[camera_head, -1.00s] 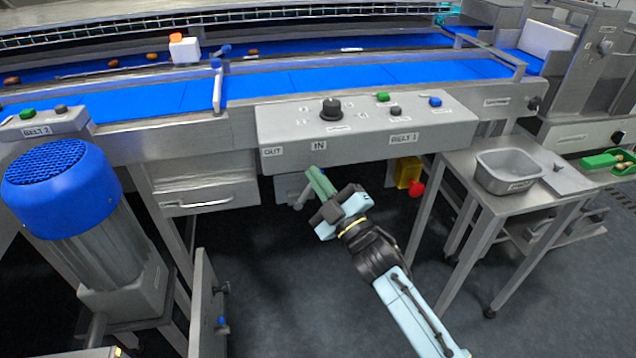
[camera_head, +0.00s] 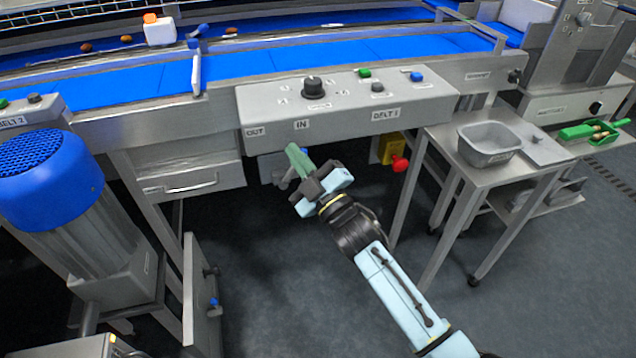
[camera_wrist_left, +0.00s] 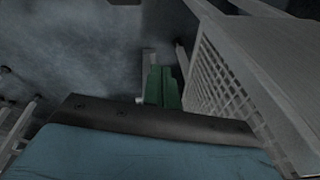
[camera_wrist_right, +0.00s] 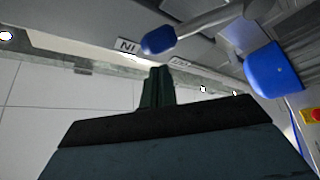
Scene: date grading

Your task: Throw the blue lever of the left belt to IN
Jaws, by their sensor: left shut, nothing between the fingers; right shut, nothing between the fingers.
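My right gripper (camera_head: 297,155) is shut and empty, just below the front panel (camera_head: 345,112) with the OUT label (camera_head: 255,132) and IN label (camera_head: 301,125). In the right wrist view its green fingers (camera_wrist_right: 158,88) point toward a blue lever knob (camera_wrist_right: 158,40) on a grey rod. The knob lies close to the IN label (camera_wrist_right: 127,45), apart from the fingertips as far as I can tell. My left gripper (camera_wrist_left: 162,88) is shut and empty, outside the head view.
A large blue-capped motor (camera_head: 48,178) stands at the left. A side table (camera_head: 480,178) with a steel tub (camera_head: 489,146) stands at the right. A red knob (camera_head: 400,163) is right of my right gripper. A grey mesh wall (camera_wrist_left: 232,85) is near my left gripper.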

